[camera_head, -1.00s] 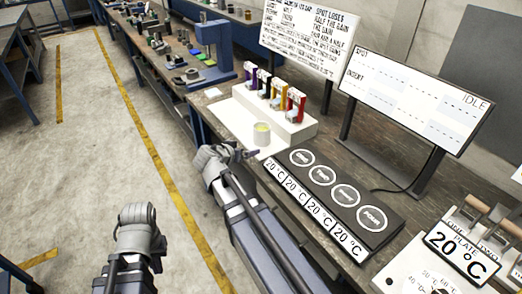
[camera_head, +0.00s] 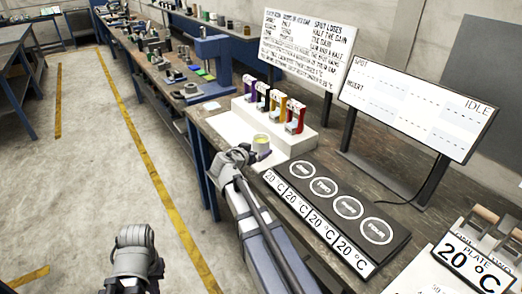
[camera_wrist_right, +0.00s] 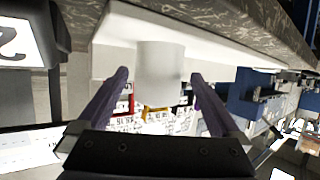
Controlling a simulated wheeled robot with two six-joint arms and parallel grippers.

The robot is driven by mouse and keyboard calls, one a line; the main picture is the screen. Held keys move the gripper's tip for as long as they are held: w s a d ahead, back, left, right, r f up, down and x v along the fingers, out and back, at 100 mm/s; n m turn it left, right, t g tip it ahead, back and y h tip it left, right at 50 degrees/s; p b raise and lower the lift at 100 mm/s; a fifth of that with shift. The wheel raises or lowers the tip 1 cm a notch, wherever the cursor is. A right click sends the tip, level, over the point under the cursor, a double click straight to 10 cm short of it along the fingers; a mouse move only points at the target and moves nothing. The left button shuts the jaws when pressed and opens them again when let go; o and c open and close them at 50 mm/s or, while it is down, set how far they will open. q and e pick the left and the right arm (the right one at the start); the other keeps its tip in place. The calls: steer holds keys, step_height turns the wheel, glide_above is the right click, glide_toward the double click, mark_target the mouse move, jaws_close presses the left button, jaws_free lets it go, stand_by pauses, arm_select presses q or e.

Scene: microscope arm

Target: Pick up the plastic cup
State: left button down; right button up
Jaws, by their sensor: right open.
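The plastic cup (camera_head: 261,144) is a small, pale, upright cup with a yellowish inside. It stands at the front of a white block on the workbench, in the middle of the head view. In the right wrist view the cup (camera_wrist_right: 161,70) is a plain white cylinder. My right gripper (camera_head: 252,156) is at the cup, partly hidden by its own wrist in the head view. In the wrist view its purple fingers (camera_wrist_right: 159,76) are open, one on each side of the cup, with gaps visible. Only my left arm shows at the lower left; its jaws are not visible.
Several coloured holders (camera_head: 276,106) stand on the white block behind the cup. A black panel with round pads (camera_head: 335,208) lies to the right. Two signs (camera_head: 418,95) stand at the back. A blue stand (camera_head: 211,65) is farther left. The floor at left is clear.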

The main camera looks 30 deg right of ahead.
mark_target(257, 149)
steer(key=b+x, duration=0.1)
steer(key=x, duration=0.2)
steer(key=shift+f, duration=0.1)
steer(key=shift+w+d, duration=0.15)
steer(key=shift+d, duration=0.2)
steer(key=shift+c, duration=0.4)
steer(key=c, duration=1.3)
step_height(257, 149, up, 10)
steer(key=p, duration=1)
